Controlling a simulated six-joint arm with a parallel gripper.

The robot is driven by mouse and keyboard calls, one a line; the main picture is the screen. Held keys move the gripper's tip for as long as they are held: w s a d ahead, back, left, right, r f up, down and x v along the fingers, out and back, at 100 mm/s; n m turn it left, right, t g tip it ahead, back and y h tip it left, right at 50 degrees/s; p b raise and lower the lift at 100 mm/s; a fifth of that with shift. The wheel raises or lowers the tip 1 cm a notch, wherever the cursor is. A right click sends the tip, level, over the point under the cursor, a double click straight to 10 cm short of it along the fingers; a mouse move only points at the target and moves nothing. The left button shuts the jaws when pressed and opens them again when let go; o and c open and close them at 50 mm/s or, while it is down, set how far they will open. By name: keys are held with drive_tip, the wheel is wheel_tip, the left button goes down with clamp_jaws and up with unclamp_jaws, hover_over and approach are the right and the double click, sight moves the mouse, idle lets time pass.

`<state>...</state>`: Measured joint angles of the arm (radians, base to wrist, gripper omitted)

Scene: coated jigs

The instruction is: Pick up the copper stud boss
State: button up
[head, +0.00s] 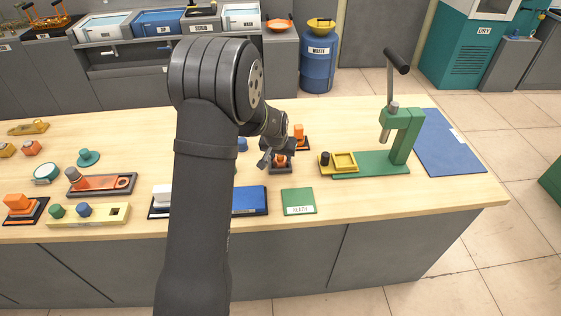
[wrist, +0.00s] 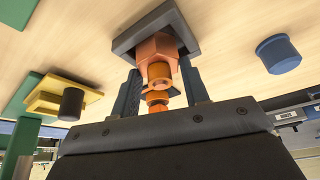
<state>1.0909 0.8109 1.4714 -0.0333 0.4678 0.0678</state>
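A copper-orange stud boss (wrist: 158,48), with a hex body and a narrower round stub, stands in a dark square holder (wrist: 126,44) in the wrist view. In the head view the boss (head: 281,160) is partly hidden by my gripper (head: 277,152). My gripper is open in the wrist view (wrist: 163,92), with one finger to each side of the boss and visible gaps. More orange shows between the fingers; I cannot tell whether it belongs to the same piece. Another orange piece (head: 298,130) stands just behind, on a dark base.
A green press (head: 402,135) with a yellow fixture (head: 344,160) stands to the right. A blue cylinder (wrist: 278,53) stands near the boss. A green pad (head: 298,201) and blue block (head: 250,200) lie in front. Trays and parts fill the left.

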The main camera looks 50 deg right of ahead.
drive_tip(key=c, duration=0.3)
drive_tip(key=shift+r, duration=0.1)
